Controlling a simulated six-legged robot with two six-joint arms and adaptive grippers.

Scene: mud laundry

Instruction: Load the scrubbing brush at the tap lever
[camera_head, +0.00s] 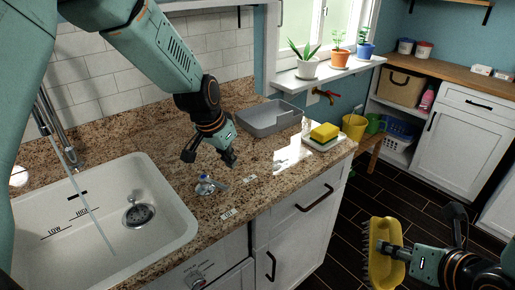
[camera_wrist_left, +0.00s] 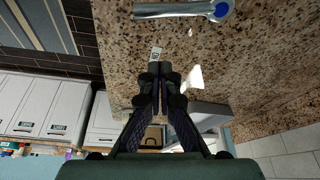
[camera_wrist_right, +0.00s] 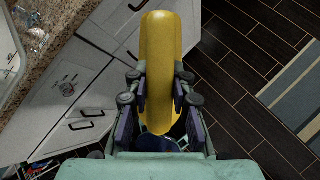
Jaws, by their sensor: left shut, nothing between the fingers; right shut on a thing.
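The scrubbing brush (camera_head: 384,252), yellow with bristles on its left side, is at the lower right of the head view. My right gripper (camera_head: 404,253) is shut on it, above the dark floor; its yellow body also shows between the fingers in the right wrist view (camera_wrist_right: 160,50). The tap lever (camera_head: 207,186), metal with a blue-marked cap, is on the granite counter right of the sink. It also shows at the top of the left wrist view (camera_wrist_left: 190,10). My left gripper (camera_head: 230,157) is shut and empty above the counter, apart from the lever.
The white sink (camera_head: 170,190) with LOW and HIGH marks is at left, under a metal faucet (camera_head: 57,125). A grey tray (camera_head: 270,118) and a yellow sponge (camera_head: 324,131) on a dish stand farther along the counter.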

